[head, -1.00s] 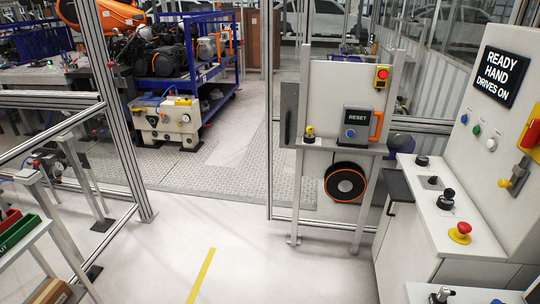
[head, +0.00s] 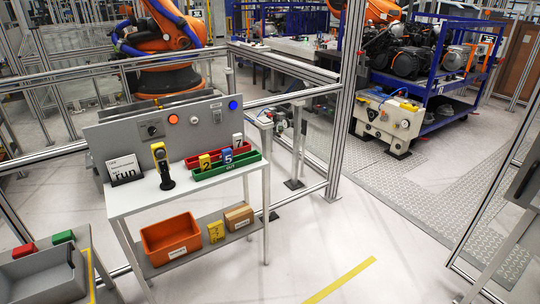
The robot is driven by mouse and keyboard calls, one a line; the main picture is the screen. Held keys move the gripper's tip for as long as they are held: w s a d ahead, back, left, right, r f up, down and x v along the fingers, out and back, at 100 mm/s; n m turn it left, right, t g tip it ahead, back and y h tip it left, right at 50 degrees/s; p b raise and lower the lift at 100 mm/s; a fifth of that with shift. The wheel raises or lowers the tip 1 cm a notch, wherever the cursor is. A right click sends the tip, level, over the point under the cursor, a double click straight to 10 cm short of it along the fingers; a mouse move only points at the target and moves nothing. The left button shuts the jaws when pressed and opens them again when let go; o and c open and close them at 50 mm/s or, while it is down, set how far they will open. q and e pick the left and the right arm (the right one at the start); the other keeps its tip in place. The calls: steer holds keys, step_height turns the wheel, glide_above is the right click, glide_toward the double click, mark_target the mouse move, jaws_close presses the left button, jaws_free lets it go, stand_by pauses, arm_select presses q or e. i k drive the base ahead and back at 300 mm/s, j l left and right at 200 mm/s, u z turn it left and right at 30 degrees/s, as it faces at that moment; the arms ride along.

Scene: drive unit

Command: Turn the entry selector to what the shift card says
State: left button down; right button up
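A dark rotary knob (head: 151,130) sits on the upright grey panel (head: 102,140) behind the card. Its pointer position is too small to tell, and I cannot tell whether it is the entry selector. Neither of my grippers is in view.
The white table (head: 196,186) holds a yellow-and-black handheld device (head: 161,165), a red tray (head: 205,159) and a green tray (head: 216,171) with numbered tags. An orange bin (head: 171,238) sits on its lower shelf. A grey tray (head: 43,277) is at lower left. The floor at right is open.

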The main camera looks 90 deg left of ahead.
mark_target(151, 130)
steer(key=u, duration=4)
